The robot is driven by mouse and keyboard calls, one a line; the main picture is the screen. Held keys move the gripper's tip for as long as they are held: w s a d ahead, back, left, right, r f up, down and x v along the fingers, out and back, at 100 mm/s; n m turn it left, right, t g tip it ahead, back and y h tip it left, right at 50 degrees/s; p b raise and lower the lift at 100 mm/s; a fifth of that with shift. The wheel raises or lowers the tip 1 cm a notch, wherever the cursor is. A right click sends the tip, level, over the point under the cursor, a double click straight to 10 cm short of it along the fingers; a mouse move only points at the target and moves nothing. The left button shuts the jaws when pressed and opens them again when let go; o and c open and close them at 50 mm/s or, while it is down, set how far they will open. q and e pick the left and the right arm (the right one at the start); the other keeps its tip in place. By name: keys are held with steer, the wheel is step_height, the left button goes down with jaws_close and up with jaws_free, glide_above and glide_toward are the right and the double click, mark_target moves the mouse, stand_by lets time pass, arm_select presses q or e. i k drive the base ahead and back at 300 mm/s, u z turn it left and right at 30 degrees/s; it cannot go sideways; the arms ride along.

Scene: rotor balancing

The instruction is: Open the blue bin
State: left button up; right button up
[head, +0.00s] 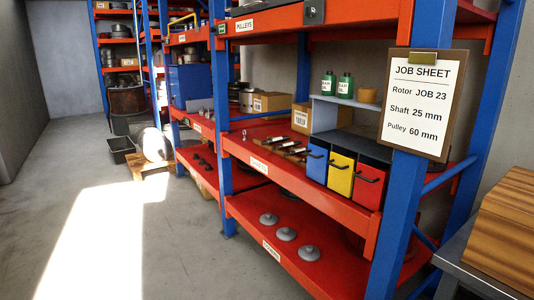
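The blue bin (317,162) stands on the middle red shelf of the near rack. It is the leftmost of three coloured bins, with a dark handle on its front. Its front looks upright and closed, flush with the grey housing around it. The yellow bin (340,174) is directly to its right and the red bin (367,187) is right of that. Neither of my grippers shows in the head view.
The rack's blue post with a job sheet (418,104) stands right of the bins. Shafts (287,147) lie on the shelf left of them. A bench with a wooden block (505,232) is at the lower right. The concrete floor (180,240) at left is clear.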

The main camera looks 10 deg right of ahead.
mark_target(317, 167)
steer(key=u, duration=0.3)
steer(key=i, duration=0.95)
steer(key=z, duration=0.2)
